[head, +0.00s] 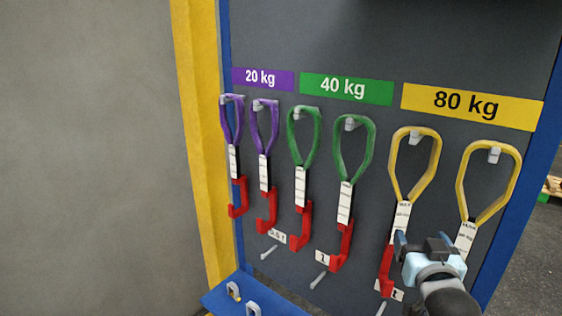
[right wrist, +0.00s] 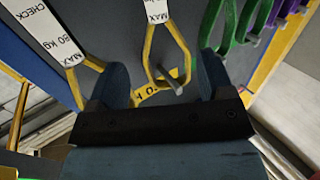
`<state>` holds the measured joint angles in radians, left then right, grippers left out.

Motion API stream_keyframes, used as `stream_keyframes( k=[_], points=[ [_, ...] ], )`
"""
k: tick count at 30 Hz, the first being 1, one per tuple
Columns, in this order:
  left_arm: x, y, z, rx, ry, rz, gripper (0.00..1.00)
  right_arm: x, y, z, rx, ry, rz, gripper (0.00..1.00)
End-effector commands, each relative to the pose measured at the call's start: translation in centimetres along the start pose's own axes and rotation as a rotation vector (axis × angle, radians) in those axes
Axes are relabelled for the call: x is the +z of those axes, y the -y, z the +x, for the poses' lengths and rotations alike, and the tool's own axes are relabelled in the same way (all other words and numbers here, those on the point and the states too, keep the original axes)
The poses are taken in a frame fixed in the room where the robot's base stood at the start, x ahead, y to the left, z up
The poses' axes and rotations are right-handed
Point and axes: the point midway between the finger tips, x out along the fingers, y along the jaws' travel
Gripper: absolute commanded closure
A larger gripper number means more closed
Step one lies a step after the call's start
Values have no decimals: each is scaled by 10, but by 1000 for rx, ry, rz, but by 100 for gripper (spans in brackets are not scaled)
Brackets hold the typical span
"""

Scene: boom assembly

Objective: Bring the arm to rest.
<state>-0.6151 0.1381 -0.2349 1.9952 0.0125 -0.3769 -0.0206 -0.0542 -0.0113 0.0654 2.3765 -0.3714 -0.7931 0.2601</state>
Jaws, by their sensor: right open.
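My right gripper (head: 427,243) is at the lower right of the head view, in front of the board, overlapping the lower part of the yellow slings. In the right wrist view its two dark blue fingers (right wrist: 163,76) stand wide apart and hold nothing. A yellow sling (head: 391,165) hangs on its hook under the 80 kg sign; its loop (right wrist: 150,55) shows between the fingers in the right wrist view, beyond them. The second yellow sling (head: 461,185) hangs to the right in the head view; my gripper hides its lower end. My left gripper is not in view.
Green slings (head: 290,140) and purple slings (head: 254,130) with red hooks hang on the grey board (head: 400,40). Short pegs (head: 318,281) stick out below. A yellow post (head: 198,130) and blue edges frame the board. A blue ledge (head: 270,297) lies at the bottom.

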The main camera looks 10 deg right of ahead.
Motion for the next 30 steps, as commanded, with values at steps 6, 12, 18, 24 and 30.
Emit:
stream_keyframes(
  k=[6, 12, 18, 24, 30],
  points=[
    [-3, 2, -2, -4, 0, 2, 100, 86, 35, -12, -146, 129, -83, 26],
    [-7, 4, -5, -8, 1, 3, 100, 221, 75, -75, -362, 323, -155, 26],
    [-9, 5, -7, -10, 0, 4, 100, 320, 91, -161, -515, 479, -169, 26],
    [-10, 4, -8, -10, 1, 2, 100, 361, 93, -211, -579, 552, -164, 26],
    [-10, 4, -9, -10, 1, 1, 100, 366, 94, -218, -587, 560, -161, 26]
  ],
)
